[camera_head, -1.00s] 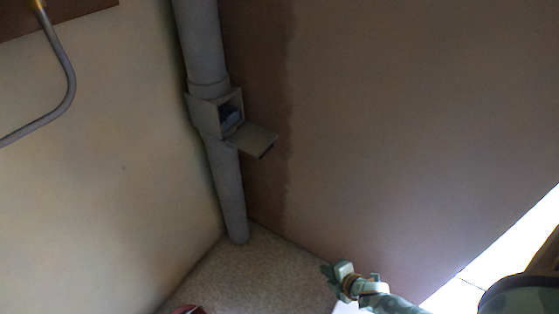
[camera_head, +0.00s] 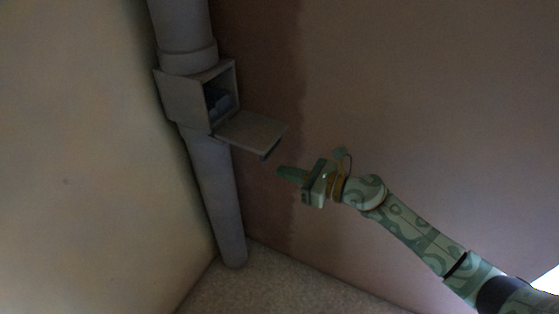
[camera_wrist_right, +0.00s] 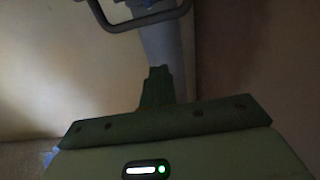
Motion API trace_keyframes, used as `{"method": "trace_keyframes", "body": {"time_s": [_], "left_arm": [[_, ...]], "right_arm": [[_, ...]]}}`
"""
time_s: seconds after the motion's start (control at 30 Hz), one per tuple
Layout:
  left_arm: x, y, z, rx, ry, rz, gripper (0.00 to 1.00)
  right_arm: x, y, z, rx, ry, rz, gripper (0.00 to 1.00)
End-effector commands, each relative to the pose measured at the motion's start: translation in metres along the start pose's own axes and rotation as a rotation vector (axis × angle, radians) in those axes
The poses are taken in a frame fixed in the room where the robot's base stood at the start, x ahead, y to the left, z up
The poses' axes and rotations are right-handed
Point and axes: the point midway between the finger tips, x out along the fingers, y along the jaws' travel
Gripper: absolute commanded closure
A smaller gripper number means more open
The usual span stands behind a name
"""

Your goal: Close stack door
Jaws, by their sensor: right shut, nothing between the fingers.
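The stack (camera_head: 213,185) is a grey vertical pipe in the wall corner, with a box-like housing (camera_head: 183,98) partway up. Its door (camera_head: 250,132) hangs open, folded down and sticking out to the right; something bluish shows dimly inside the opening. My right gripper (camera_head: 283,172), green and patterned, is shut and empty, just below and right of the door's outer edge, apparently apart from it. In the right wrist view the shut fingers (camera_wrist_right: 157,88) point at the pipe (camera_wrist_right: 165,50), with a grey frame-like edge, probably the door (camera_wrist_right: 140,22), above them. My left gripper is not in view.
A pale wall (camera_head: 75,150) stands left of the pipe and a brown wall (camera_head: 400,110) with a darker band stands right. Speckled floor (camera_head: 265,285) lies below. The space between the gripper and the pipe is clear.

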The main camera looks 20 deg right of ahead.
Motion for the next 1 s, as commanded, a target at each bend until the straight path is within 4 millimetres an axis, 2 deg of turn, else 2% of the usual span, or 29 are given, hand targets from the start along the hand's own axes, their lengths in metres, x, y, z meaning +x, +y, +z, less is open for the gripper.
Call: {"method": "trace_keyframes", "body": {"time_s": [0.1, 0.17, 0.23, 0.4, 1.0], "left_arm": [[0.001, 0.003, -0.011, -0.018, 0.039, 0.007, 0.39], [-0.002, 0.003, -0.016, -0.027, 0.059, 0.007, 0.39], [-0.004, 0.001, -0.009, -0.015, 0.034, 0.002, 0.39], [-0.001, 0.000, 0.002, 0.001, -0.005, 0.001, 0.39], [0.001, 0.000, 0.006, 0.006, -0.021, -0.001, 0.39]], "right_arm": [[0.027, 0.000, -0.004, 0.003, 0.000, 0.000, 1.00], [0.035, -0.001, 0.000, 0.000, 0.000, -0.001, 1.00], [0.026, -0.001, 0.018, -0.005, -0.001, -0.002, 1.00], [0.020, 0.000, 0.034, -0.001, -0.001, -0.001, 1.00], [0.017, -0.002, 0.038, 0.001, 0.006, -0.001, 1.00]]}}
